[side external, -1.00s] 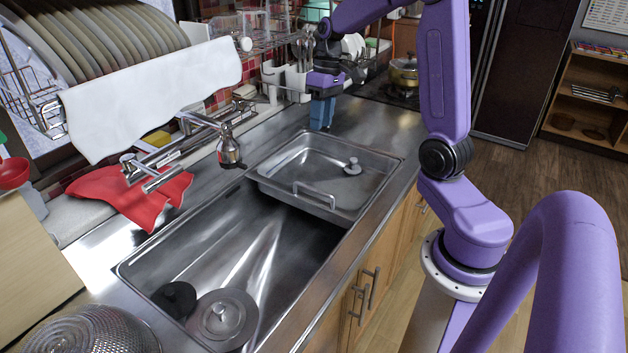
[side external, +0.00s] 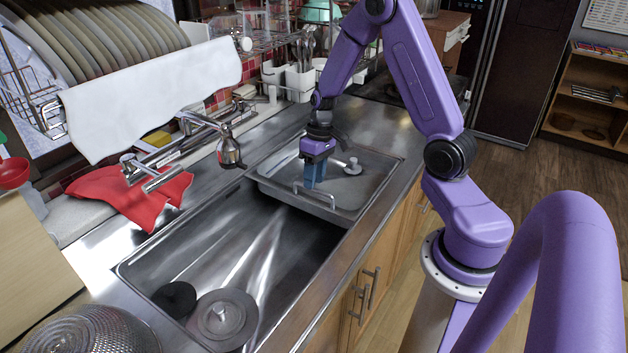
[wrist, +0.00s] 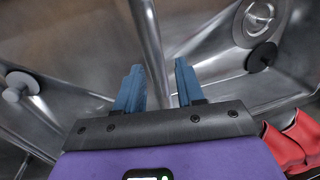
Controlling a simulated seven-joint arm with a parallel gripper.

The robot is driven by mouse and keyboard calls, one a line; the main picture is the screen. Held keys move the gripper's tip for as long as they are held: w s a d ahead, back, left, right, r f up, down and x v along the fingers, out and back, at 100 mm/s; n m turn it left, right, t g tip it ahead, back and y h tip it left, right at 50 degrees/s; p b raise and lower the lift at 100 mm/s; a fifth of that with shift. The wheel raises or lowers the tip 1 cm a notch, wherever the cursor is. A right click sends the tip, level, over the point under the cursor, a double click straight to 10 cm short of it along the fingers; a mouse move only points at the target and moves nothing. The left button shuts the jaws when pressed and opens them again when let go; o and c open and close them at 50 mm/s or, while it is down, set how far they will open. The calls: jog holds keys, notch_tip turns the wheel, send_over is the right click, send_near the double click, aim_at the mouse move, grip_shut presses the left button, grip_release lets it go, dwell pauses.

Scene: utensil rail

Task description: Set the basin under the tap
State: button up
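The basin (side external: 332,211) is a rectangular steel tub with a loop handle on its near side, set over the far half of the sink. A knobbed stopper (side external: 351,167) sits inside it. The tap (side external: 230,152) is on the wall side, with its spout above the sink's edge left of the basin. My gripper (side external: 314,178) points down over the basin close to its handle; the exact height is unclear. In the wrist view the gripper (wrist: 158,88) is open.
The near sink bowl (side external: 235,245) is open, with a grey round lid (side external: 223,318) and a black disc (side external: 174,298) at its near end. A red cloth (side external: 125,195) lies on the counter behind. A metal colander (side external: 92,330) stands near left.

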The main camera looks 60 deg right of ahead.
jog(key=shift+a+f, duration=0.15)
jog(key=shift+f, duration=0.55)
jog(key=shift+c, duration=0.3)
grip_shut()
jog(key=shift+a, duration=0.1)
jog(key=a, duration=3.2)
jog(key=shift+d, duration=0.1)
jog(key=shift+o, duration=0.3)
grip_release()
